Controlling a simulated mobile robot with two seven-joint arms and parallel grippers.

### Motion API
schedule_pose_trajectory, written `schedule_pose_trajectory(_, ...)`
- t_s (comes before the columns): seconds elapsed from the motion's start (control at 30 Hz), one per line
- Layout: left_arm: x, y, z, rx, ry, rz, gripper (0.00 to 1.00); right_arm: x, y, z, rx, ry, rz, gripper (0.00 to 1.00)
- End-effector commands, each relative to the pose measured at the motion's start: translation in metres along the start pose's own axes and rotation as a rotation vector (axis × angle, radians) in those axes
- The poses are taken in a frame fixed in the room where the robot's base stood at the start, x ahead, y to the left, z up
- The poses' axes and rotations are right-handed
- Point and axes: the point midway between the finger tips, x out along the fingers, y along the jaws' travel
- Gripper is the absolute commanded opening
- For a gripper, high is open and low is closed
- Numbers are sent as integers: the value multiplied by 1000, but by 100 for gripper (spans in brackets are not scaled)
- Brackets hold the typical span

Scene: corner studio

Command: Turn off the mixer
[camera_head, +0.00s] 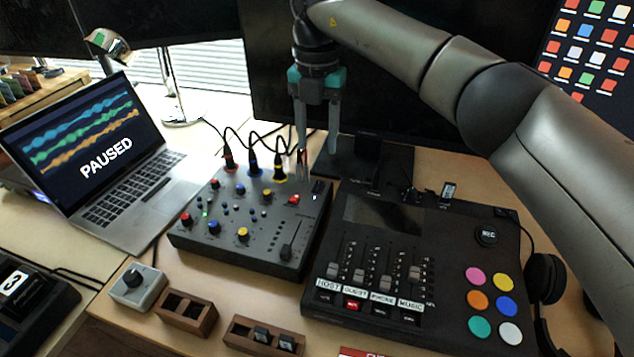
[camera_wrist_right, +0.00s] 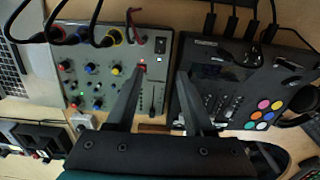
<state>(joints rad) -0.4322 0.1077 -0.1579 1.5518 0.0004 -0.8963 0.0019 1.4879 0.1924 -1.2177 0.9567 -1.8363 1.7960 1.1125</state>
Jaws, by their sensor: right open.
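The mixer (camera_head: 262,241) is a dark grey box with coloured knobs, a fader, a red button and cables plugged in at its back. A small green light (camera_head: 206,213) glows on it. A black rocker switch (camera_head: 318,187) sits at its back right corner; it also shows in the wrist view (camera_wrist_right: 160,45). My right gripper (camera_head: 318,160) is open and empty, pointing down over the back right of the mixer. In the wrist view its fingers (camera_wrist_right: 161,75) spread across the mixer's right edge. I cannot tell whether a fingertip touches anything. My left gripper is out of view.
A black control deck (camera_head: 430,240) with faders and coloured pads stands close on the mixer's right. A laptop (camera_head: 95,155) reading PAUSED is on the left. Monitors stand behind. Small wooden holders (camera_head: 187,311) and a grey knob box (camera_head: 137,288) lie in front.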

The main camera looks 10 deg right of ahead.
Motion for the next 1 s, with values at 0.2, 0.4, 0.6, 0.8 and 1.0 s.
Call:
schedule_pose_trajectory(0.2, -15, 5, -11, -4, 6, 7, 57, 29, 0, 0, 0, 0, -1, 52)
schedule_pose_trajectory(0.4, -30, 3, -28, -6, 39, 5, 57, 60, 0, 0, 1, 0, 0, 52)
schedule_pose_trajectory(0.6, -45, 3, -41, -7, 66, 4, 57, 84, 0, 0, 1, 0, 1, 52)
schedule_pose_trajectory(0.8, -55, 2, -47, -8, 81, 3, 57, 97, 0, 0, 1, -1, 0, 52)
schedule_pose_trajectory(1.0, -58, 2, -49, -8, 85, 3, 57, 100, 0, 0, 1, -1, 1, 52)
